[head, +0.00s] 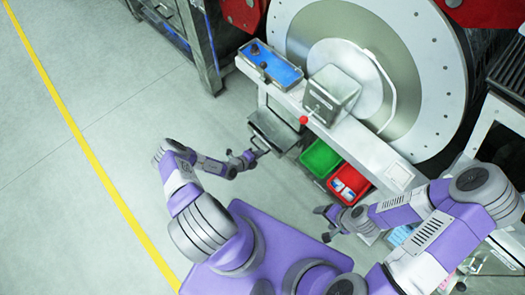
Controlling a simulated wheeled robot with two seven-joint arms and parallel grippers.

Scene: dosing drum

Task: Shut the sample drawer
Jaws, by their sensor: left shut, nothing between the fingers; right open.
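The sample drawer (274,129) appears to be the grey metal tray-like drawer under the left part of the white bench (382,158). It sticks out from the bench toward the lower left. My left gripper (257,155) is shut and empty at the drawer's front edge, by its handle; I cannot tell whether it touches. My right gripper (322,222) is open and empty, below the red bin and away from the drawer.
A green bin (320,158) and a red bin (348,184) with items inside sit right of the drawer. A grey box (332,93) with a red-knobbed lever (304,119) and a blue tray (271,65) stand on the bench. The large drum (395,60) is behind. Floor at left is clear.

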